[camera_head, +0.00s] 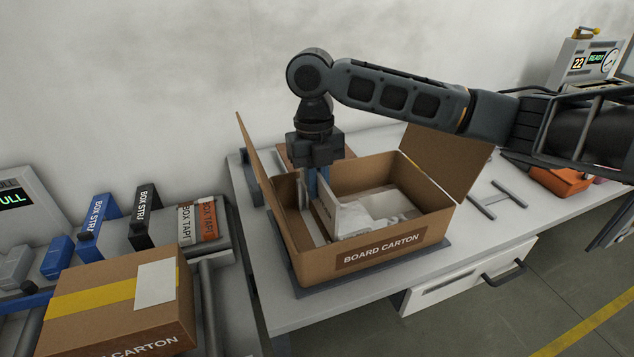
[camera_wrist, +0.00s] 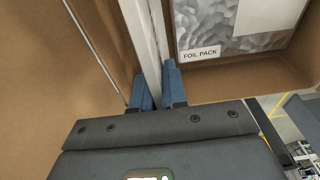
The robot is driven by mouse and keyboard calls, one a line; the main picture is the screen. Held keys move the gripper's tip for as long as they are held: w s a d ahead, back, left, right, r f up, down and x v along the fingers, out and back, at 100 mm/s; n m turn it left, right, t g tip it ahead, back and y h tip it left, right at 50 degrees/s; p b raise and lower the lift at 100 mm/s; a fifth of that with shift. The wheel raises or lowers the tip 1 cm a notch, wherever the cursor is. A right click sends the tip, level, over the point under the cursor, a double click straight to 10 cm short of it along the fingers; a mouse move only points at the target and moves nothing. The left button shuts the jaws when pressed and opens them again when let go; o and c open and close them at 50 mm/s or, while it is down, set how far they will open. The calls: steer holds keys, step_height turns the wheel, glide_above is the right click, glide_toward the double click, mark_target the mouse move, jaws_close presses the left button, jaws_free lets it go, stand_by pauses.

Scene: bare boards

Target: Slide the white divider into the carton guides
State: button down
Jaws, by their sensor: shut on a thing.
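The open board carton (camera_head: 385,246) stands on the bench with its flaps spread. My gripper (camera_head: 319,184) reaches down into its left part. In the wrist view, the blue fingers of my gripper (camera_wrist: 158,92) are shut on the white divider (camera_wrist: 143,32), which stands on edge between them. The divider's lower part and its lower edge are hidden. A thin pale strip (camera_wrist: 92,52), perhaps a guide, runs along the brown wall left of the divider, apart from it. I cannot tell whether the divider is in any guide.
A foil pack (camera_wrist: 235,28) lies in the carton, right of the divider.

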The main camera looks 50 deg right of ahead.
steer(key=shift+f+b, duration=3)
steer(key=shift+f, duration=1.4)
steer(key=c, duration=1.1)
jaws_free()
steer(key=r+p, duration=0.1)
steer(key=r, duration=0.1)
steer(key=r+p, duration=0.2)
steer(key=r, duration=0.1)
steer(key=r+p, duration=0.2)
steer(key=shift+w+d+r, duration=0.25)
steer(key=shift+w+r, duration=0.15)
